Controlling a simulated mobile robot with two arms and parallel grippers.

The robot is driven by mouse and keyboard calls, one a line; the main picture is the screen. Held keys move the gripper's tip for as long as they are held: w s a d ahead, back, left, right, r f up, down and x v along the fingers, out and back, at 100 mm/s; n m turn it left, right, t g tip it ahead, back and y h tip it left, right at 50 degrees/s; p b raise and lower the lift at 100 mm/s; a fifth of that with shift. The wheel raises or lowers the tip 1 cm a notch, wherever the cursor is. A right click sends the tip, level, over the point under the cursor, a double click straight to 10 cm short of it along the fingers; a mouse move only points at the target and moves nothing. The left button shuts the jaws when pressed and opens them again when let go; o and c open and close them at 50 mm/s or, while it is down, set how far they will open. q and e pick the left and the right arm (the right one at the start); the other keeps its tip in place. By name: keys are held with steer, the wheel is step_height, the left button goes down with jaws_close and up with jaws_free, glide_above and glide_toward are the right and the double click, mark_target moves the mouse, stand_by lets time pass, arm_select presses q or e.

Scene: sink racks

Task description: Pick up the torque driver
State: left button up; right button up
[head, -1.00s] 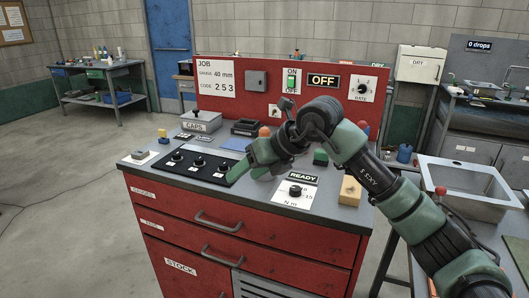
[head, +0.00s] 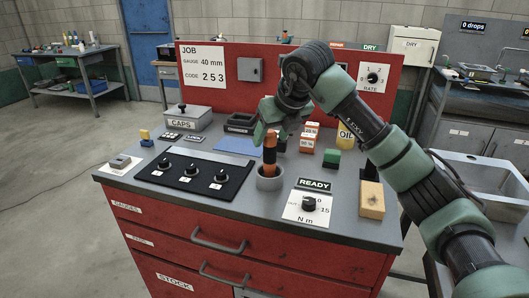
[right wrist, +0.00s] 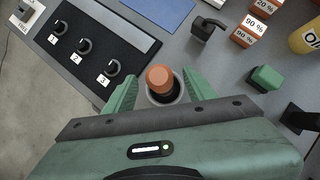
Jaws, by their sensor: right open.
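The torque driver (head: 269,155), with an orange and black handle, stands upright in a grey cup (head: 268,183) on the red bench's top. My right gripper (head: 269,128) is open and points down over the driver's upper end. In the right wrist view, the driver's orange top (right wrist: 160,78) shows between the two green fingers (right wrist: 160,96), with a gap visible on each side. The dark cup rim (right wrist: 176,90) shows around it. The driver's lower part is hidden in the cup. My left gripper is not in view.
A black panel with several knobs (head: 193,175) lies left of the cup. The READY dial plate (head: 306,209), a green block (head: 332,157), a tan block (head: 371,200) and a yellow OIL can (head: 346,135) stand to the right. A blue mat (head: 236,146) lies behind.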

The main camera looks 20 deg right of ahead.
mark_target(267, 150)
steer(key=f, duration=0.1)
steer(key=f+p, duration=0.1)
steer(key=shift+w+a+f, duration=0.1)
steer(key=shift+w+f, duration=0.25)
steer(key=x, duration=0.3)
steer(key=shift+w+f+p, duration=0.2)
steer(key=shift+f+p, duration=0.1)
steer(key=shift+f, duration=0.05)
jaws_close()
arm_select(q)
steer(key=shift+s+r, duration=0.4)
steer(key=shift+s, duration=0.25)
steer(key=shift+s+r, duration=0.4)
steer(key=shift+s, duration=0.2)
